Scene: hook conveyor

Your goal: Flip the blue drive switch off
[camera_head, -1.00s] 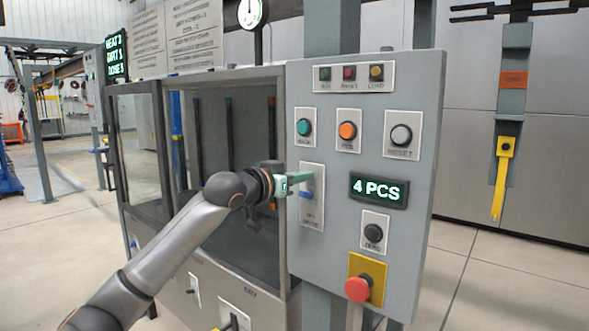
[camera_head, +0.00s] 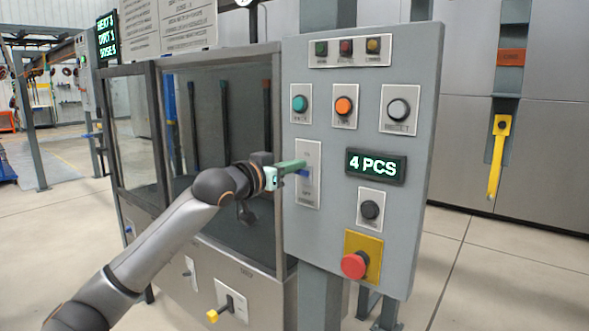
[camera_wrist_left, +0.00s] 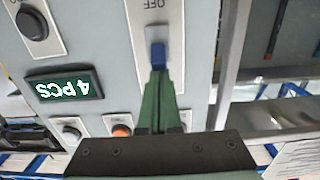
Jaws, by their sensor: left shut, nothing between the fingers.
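The blue drive switch (camera_head: 304,172) sits in a tall light plate (camera_head: 309,196) on the grey control panel. In the left wrist view, the blue switch (camera_wrist_left: 158,53) shows just beyond the fingertips, with an upside-down "OFF" label beyond it. My left gripper (camera_head: 303,163) has green fingers, shut and empty, with tips just above the blue switch in the head view. In the left wrist view, the fingertips (camera_wrist_left: 158,74) meet or overlap the switch's edge; I cannot tell whether they touch. My right gripper is not in view.
On the panel are a lit "4 PCS" display (camera_head: 376,166), an orange button (camera_head: 344,106), a teal button (camera_head: 300,103), a black knob (camera_head: 370,210) and a red emergency button (camera_head: 354,265). A glazed cabinet (camera_head: 222,140) stands left of the panel.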

